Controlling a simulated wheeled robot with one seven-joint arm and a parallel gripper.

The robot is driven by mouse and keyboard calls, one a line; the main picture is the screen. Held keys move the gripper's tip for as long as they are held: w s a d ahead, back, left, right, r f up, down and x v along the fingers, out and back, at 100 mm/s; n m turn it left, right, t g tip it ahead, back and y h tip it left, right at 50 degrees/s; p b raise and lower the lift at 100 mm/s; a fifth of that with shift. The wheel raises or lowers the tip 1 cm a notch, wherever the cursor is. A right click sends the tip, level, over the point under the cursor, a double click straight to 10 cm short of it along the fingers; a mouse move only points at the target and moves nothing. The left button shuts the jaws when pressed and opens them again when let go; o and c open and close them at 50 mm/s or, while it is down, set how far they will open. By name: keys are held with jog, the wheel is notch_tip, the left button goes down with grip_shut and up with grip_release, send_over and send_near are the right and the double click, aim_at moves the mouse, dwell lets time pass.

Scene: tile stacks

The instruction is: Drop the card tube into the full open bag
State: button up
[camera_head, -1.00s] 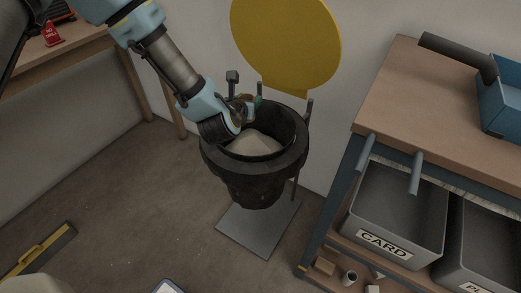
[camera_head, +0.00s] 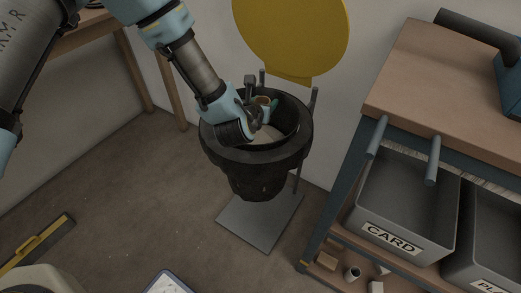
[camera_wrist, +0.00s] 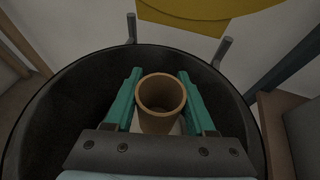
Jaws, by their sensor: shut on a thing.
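The card tube (camera_wrist: 161,96) is a brown open-ended cylinder between the two green fingers of my gripper (camera_wrist: 160,92) in the wrist view. My gripper (camera_head: 266,104) is shut on it, over the mouth of the black open bag (camera_head: 255,185), which hangs on a stand. In the wrist view the black bag rim (camera_wrist: 62,68) surrounds the gripper and tube. Pale contents (camera_head: 268,136) show inside the bag, partly hidden by my gripper. Whether the tube touches the contents cannot be told.
A round yellow lid (camera_head: 292,35) stands raised behind the bag. A bench (camera_head: 445,75) with handles and a blue box is at right, with a grey bin marked CARD (camera_head: 400,215) below. A grey base plate (camera_head: 262,222) lies under the bag.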

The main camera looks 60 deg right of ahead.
jog(key=o, duration=1.4)
jog(key=v, duration=1.1)
jog(key=shift+b, duration=0.3)
jog(key=shift+d+r, duration=0.1)
